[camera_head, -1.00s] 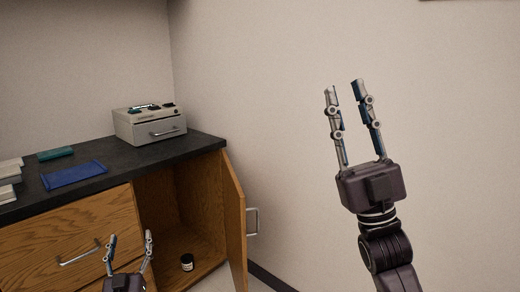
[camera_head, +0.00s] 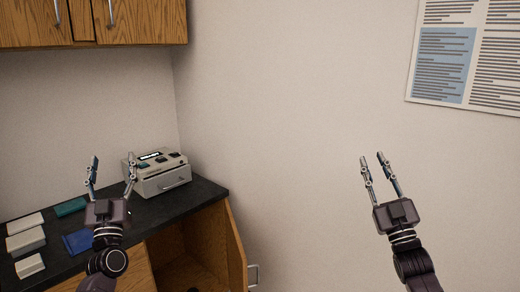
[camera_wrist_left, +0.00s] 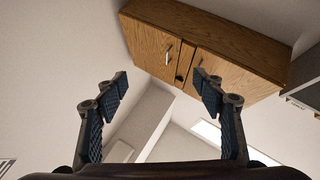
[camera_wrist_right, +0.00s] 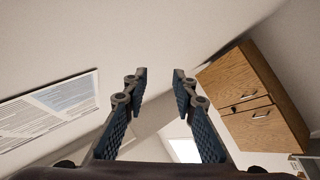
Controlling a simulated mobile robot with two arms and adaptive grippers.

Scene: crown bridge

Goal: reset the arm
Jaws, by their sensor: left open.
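My left gripper (camera_head: 112,176) is raised in front of the counter at the left of the head view, fingers pointing up. Its fingers are apart, with nothing between them, and they also show in the left wrist view (camera_wrist_left: 162,80). My right gripper (camera_head: 371,158) is raised in front of the bare wall at the right, fingers pointing up. Its fingers are apart and empty, and they also show in the right wrist view (camera_wrist_right: 159,72). Neither gripper touches anything.
A grey device (camera_head: 160,183) stands on the dark counter (camera_head: 201,195), with a blue item (camera_head: 77,242) and white boxes (camera_head: 25,241) further left. Below, a cabinet door (camera_head: 236,255) hangs open. Wall cabinets (camera_head: 125,22) are above; a poster (camera_head: 465,55) hangs at upper right.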

